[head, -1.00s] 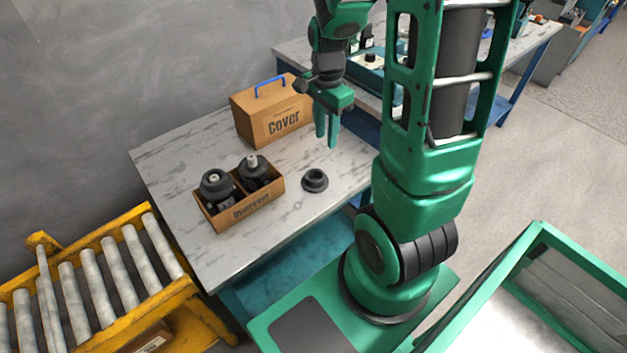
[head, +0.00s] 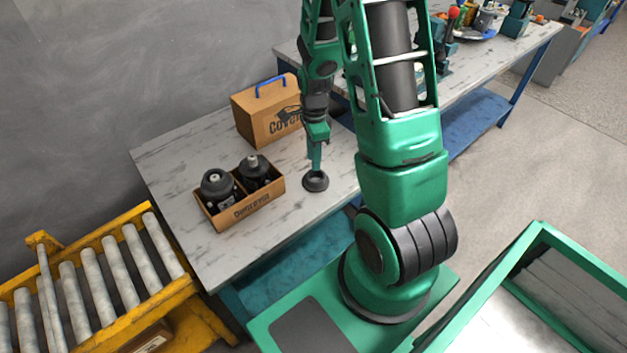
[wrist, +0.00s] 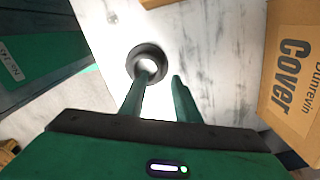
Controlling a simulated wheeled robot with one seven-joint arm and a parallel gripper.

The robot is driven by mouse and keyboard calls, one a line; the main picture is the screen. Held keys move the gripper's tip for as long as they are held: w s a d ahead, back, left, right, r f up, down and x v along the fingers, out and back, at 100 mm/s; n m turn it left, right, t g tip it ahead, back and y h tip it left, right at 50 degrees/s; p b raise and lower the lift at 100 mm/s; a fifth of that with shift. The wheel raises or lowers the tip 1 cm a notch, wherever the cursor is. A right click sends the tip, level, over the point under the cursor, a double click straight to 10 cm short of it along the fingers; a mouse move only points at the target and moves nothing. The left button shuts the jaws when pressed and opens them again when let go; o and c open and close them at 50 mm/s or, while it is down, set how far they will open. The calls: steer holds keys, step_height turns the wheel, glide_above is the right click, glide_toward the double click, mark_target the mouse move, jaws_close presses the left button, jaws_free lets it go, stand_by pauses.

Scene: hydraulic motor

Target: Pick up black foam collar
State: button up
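The black foam collar (head: 315,183) is a dark ring lying flat on the marble-topped table, right of the box with the motors. In the wrist view the collar (wrist: 147,63) shows with its round central hole. My gripper (head: 315,168) points down just above the collar. In the wrist view my gripper (wrist: 163,76) is open, with a gap between its two green fingers. The left fingertip overlaps the collar's near rim, and the right fingertip is beside it over the table. I cannot tell whether the fingers touch the collar.
A cardboard box (head: 241,211) with two black motors stands left of the collar. A cardboard "Cover" box (head: 262,122) with a blue handle stands behind. A yellow roller conveyor (head: 178,293) adjoins the table (head: 215,258) at left. Bare tabletop surrounds the collar.

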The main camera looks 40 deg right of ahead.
mark_target(310, 185)
steer(key=shift+f, duration=2.3)
steer(key=shift+s, duration=0.1)
steer(key=shift+c, duration=0.2)
jaws_close()
